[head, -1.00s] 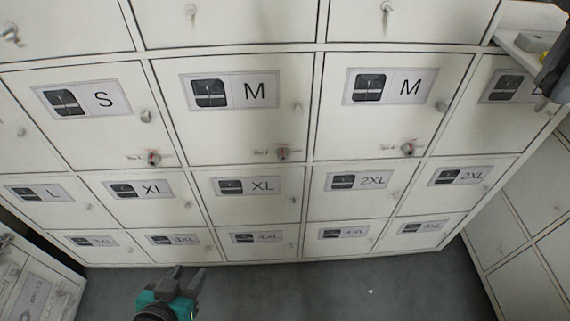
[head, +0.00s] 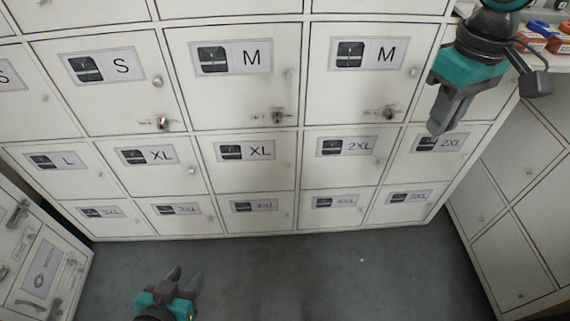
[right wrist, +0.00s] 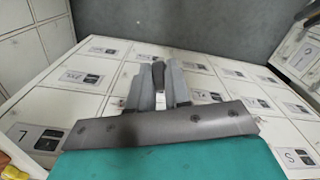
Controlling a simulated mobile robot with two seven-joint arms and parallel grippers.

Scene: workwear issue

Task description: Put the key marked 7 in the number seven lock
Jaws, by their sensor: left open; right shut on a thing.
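My right gripper (head: 438,128) is at the right of the head view, in front of the locker column at the right end. In the right wrist view its fingers (right wrist: 158,80) are shut on a small dark-headed thing with a pale lower part, which looks like the key (right wrist: 158,76); its marking cannot be read. Three locks show on the lockers: one on the S door (head: 162,123), one on the middle M door (head: 278,117), one on the right M door (head: 388,113). Their small labels are too blurred to read. My left gripper (head: 180,276) is open and empty, low over the floor.
The white locker bank (head: 205,153) fills most of the head view. A shelf at the upper right holds orange and blue items (head: 540,32). More lockers stand at the left and right sides. The grey floor (head: 320,275) is clear.

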